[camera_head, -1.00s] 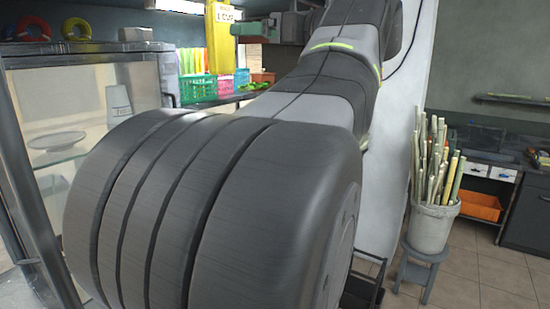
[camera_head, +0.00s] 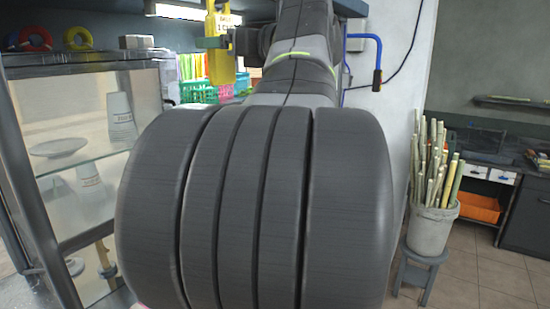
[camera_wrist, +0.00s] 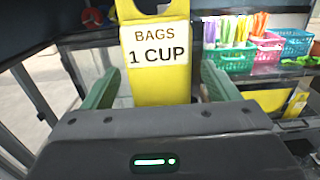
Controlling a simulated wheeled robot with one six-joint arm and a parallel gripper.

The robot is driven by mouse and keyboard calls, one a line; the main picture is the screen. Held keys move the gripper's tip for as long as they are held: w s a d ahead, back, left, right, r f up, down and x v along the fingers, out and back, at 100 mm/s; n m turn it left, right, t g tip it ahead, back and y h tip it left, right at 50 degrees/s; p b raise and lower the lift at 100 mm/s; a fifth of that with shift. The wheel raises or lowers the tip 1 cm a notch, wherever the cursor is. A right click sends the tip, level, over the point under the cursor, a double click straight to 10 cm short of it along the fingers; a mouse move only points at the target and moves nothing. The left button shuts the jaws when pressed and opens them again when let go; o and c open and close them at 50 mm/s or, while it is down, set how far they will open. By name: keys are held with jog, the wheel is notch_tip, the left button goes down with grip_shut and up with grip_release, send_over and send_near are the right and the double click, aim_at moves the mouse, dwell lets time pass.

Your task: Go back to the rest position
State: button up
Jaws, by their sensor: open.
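My gripper (camera_wrist: 160,78) is open, with a green finger on either side of a yellow bag holder labelled "BAGS 1 CUP" (camera_wrist: 160,95) in the wrist view. I cannot tell whether the holder is between the fingers or beyond them. In the head view my gripper (camera_head: 214,42) overlaps the yellow holder (camera_head: 221,68), which hangs upright near the top. No held object is visible. My own arm fills the middle of the head view and hides what lies behind it.
A glass cabinet (camera_head: 78,58) with cups and plates stands at left. Green (camera_wrist: 229,57), pink (camera_wrist: 268,54) and blue (camera_wrist: 292,42) baskets sit right of the holder. A bucket of cane (camera_head: 430,230) stands on a stool at right.

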jog(key=s+d+r, duration=0.1)
jog(key=s+d, duration=0.2)
jog(key=d, duration=0.2)
jog(key=shift+s+d+r+p, duration=0.3)
jog(key=shift+s+r, duration=0.05)
jog(key=shift+r, duration=0.05)
dwell(0.4)
jog(key=shift+f, duration=0.15)
